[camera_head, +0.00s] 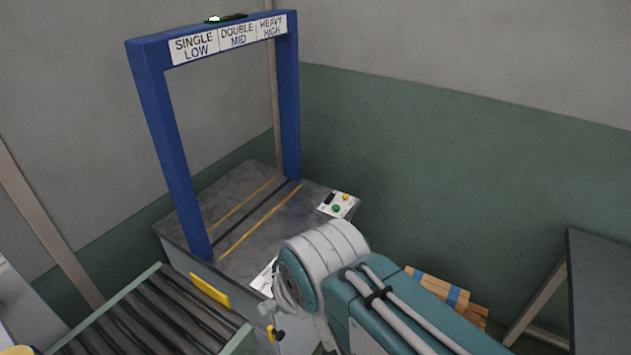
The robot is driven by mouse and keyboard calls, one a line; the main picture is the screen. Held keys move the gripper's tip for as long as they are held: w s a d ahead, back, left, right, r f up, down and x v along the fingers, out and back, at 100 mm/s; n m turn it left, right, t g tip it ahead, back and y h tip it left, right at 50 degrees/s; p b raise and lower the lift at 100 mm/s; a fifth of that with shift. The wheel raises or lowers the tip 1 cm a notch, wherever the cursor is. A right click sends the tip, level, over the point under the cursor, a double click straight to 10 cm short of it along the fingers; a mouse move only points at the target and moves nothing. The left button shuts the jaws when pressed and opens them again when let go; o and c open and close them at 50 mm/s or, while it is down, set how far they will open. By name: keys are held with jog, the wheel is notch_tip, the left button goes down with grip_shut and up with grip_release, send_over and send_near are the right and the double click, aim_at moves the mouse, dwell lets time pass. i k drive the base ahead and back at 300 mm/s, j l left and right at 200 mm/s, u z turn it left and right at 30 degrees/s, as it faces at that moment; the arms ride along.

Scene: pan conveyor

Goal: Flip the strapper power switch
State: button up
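The strapper is a grey-topped machine (232,182) with a blue arch (176,150) over it. A small white control panel (349,203) sits on its right corner, with a black switch-like part (329,198), a yellow button (346,197) and a green button (336,208). A small yellow and black knob-like part (276,333) shows low at the machine's front, beside my arm. I cannot tell which part is the power switch. My arm's grey and teal links cross the lower middle and hide part of the machine's front. My gripper is not in view.
A roller conveyor (135,325) with a green frame meets the machine at lower left, near a yellow plate (210,290). A dark table (600,285) stands at right. Cardboard or wooden pieces (440,290) lie behind my arm. A green and grey wall closes the back.

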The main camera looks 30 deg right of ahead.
aim_at(330, 197)
jog(key=z, duration=1.05)
